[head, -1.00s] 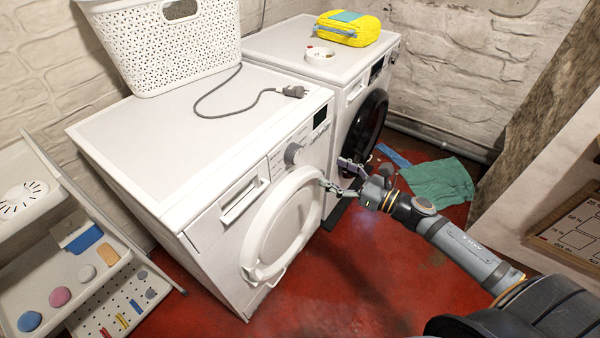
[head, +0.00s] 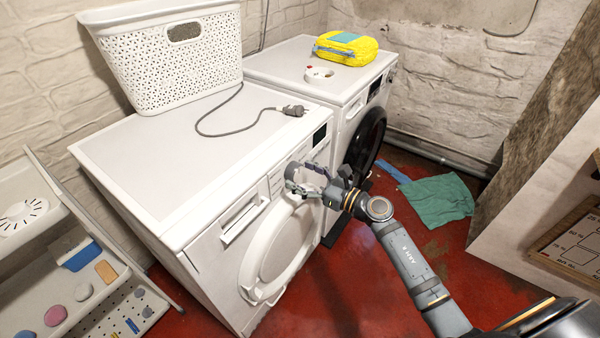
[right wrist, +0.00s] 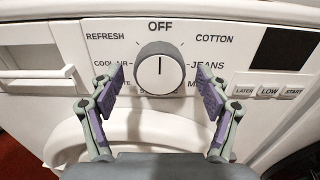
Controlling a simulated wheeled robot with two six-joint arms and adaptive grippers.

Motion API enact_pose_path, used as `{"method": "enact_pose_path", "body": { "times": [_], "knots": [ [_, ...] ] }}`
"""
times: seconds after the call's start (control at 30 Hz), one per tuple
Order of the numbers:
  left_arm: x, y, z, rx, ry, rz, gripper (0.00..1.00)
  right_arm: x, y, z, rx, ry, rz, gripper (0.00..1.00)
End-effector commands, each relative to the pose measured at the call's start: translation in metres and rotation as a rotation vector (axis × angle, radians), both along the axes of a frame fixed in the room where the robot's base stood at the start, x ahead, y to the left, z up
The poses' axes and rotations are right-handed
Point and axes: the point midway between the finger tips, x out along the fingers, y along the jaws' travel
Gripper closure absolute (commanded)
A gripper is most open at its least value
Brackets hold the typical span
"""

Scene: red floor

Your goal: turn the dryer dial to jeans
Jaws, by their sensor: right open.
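The dryer (head: 150,160) is the white front-loading machine in the middle of the head view. Its grey dial (right wrist: 160,68) shows in the right wrist view, with the pointer line up at OFF. The JEANS label (right wrist: 208,65) is to the right of the dial, COTTON above it. My left gripper is not in view.
A second white machine (head: 300,62) stands behind, with a yellow bag (head: 346,48) and a white socket (head: 318,75) on top. A white basket (head: 165,62) and a grey plug cable (head: 240,131) are on the dryer. A green cloth (head: 438,200) lies on the red floor.

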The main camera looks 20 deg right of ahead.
Motion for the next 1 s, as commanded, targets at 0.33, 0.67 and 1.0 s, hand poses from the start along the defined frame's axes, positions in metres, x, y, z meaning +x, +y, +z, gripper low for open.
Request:
{"method": "enact_pose_path", "body": {
  "times": [0.33,0.67,1.0],
  "knots": [
    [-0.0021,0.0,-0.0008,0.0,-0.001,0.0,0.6,0.0069,0.0059,-0.0005,-0.001,0.001,0.001,0.23],
    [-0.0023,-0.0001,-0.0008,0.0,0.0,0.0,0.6,0.0067,0.0057,-0.0006,-0.001,0.0,0.001,0.63],
    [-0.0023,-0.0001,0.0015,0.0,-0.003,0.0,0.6,0.0066,0.0057,0.0002,0.013,0.011,0.001,0.78]
  ]
}}
